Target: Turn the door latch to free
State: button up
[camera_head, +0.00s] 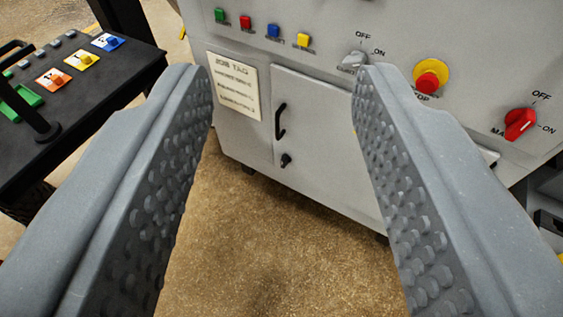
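A grey cabinet door (318,125) is in the front of the furnace cabinet, between my two fingers in the picture. It looks closed. It has a black vertical handle (280,121) near its left edge. A small black latch knob (286,160) sits below the handle. My gripper (285,85) is open and empty. Its two grey studded fingers reach up the left and right of the view, with the handle and latch between them and apart from them. The right finger hides the door's right part.
Above the door are coloured buttons (273,31), a grey OFF/ON selector (355,60), a red stop button (427,83) on yellow and a red main switch (520,123). A job tag (234,86) is left of the door. A black cart (70,100) stands left. The brown floor (265,240) is clear.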

aim_at(286, 160)
jog(key=u, duration=1.85)
jog(key=k, duration=0.8)
jog(key=z, duration=1.15)
jog(key=i, duration=1)
jog(key=u, duration=0.05)
